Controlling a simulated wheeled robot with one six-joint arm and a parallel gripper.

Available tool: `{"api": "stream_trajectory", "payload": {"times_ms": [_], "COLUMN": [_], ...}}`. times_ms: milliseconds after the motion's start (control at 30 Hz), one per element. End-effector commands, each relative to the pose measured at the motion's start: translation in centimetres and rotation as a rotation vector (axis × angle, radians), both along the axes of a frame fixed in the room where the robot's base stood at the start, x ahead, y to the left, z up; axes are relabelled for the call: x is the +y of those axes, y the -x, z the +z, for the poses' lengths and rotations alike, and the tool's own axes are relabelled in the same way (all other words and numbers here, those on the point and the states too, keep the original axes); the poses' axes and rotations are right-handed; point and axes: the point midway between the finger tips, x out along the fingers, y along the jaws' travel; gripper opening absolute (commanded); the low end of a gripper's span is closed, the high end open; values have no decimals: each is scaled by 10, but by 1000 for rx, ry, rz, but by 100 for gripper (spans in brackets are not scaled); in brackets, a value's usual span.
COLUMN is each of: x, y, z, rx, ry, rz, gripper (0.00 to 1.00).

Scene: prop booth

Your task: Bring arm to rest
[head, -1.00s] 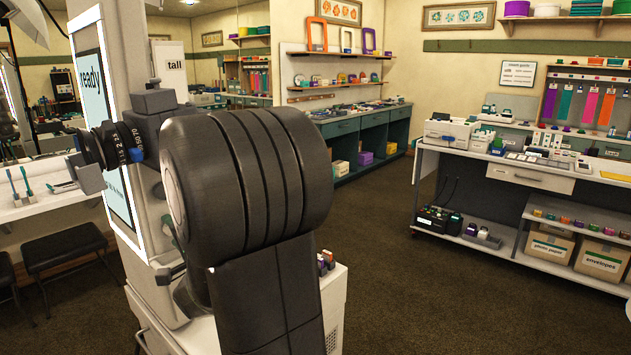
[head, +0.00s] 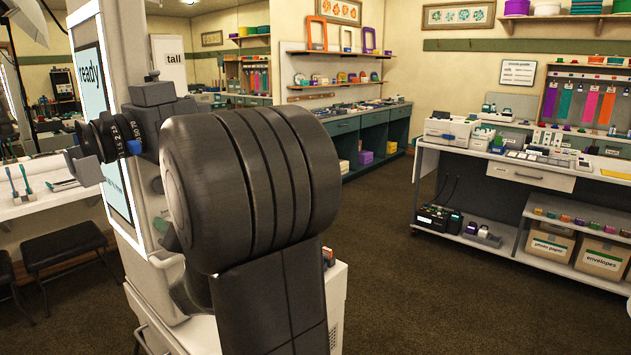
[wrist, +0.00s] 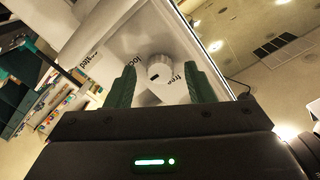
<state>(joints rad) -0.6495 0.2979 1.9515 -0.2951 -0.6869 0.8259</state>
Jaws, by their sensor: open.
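My gripper (wrist: 162,90) shows in the wrist view with its two green fingers apart and nothing held between them. Beyond the fingers, a white round knob (wrist: 160,69) with a dark slot sits on a pale panel lettered "free" and "locked". The knob appears in the gap between the fingers, and I see no finger touching it. In the head view my large dark arm link fills the middle, and my fingers cannot be made out there.
A white booth column with a lit "ready" screen (head: 92,80) stands close on the left of my arm. A white workbench (head: 520,167) with devices is at right, green cabinets (head: 375,135) behind. Black stools (head: 65,245) stand at left. Dark carpet (head: 430,300) is clear at right.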

Motion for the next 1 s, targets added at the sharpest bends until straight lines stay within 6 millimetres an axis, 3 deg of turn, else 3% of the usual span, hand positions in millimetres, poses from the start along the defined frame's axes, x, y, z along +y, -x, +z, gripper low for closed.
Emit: {"api": "stream_trajectory", "payload": {"times_ms": [500,1000], "x": [0,0], "y": [0,0], "z": [0,-1], "rx": [-271,-328], "ry": [234,281], "rz": [0,0], "gripper": [48,48]}}
